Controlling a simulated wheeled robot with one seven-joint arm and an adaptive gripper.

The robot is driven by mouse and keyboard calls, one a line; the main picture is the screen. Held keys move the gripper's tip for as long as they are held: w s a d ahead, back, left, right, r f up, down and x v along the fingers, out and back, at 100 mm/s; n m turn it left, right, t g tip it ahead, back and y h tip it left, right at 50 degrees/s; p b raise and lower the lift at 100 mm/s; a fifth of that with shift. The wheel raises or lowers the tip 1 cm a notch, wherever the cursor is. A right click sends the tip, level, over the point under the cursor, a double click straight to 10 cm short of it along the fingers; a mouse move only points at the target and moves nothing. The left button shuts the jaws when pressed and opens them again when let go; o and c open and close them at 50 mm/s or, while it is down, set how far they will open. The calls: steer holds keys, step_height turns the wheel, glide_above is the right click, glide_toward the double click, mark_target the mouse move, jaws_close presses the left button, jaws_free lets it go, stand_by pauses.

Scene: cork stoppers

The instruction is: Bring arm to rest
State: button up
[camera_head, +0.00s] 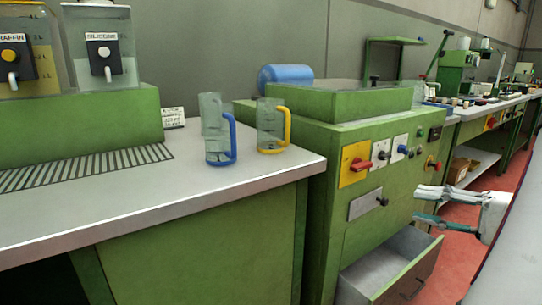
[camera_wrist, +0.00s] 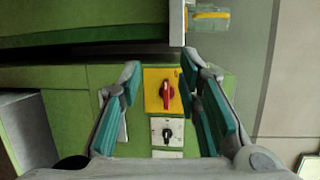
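My gripper (camera_head: 417,205) is at the right in the head view, in front of the green machine (camera_head: 345,215) and above its pulled-out drawer (camera_head: 405,275). Its fingers are spread and nothing is between them. In the wrist view my gripper (camera_wrist: 160,64) also shows open, with a red rotary switch (camera_wrist: 168,95) on a yellow plate beyond the fingers. The same red switch (camera_head: 359,165) is on the machine's front in the head view.
A clear jug with a blue handle (camera_head: 217,145) and one with a yellow handle (camera_head: 270,125) stand near the right end of the grey-topped bench (camera_head: 110,215). Dispensers (camera_head: 102,50) stand at the back left. A long bench (camera_head: 490,110) runs along the right.

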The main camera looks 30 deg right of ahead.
steer(key=w+a+n+g+y, duration=0.1)
steer(key=a+n+g+y, duration=0.15)
steer(key=a+g, duration=0.65)
steer(key=w+a+n+g+y, duration=0.2)
steer(key=a+n, duration=0.2)
steer(key=a, duration=1.1)
steer(key=s+a+f+n+g+h, duration=0.2)
steer(key=s+a+n+g+h, duration=0.15)
steer(key=s, duration=0.25)
steer(key=s+a+f+n+g+h, duration=0.2)
steer(key=s+a+f+n+h, duration=0.1)
steer(key=s+a+h, duration=0.15)
step_height(320, 180, up, 37)
steer(key=s+d+n+t+h+p, duration=0.1)
steer(key=t+p, duration=0.4)
steer(key=p, duration=3)
steer(key=shift+s+d+f+h, duration=0.15)
steer(key=shift+s+d+h, duration=0.1)
steer(key=shift+d+h, duration=0.5)
steer(key=shift+a, duration=0.15)
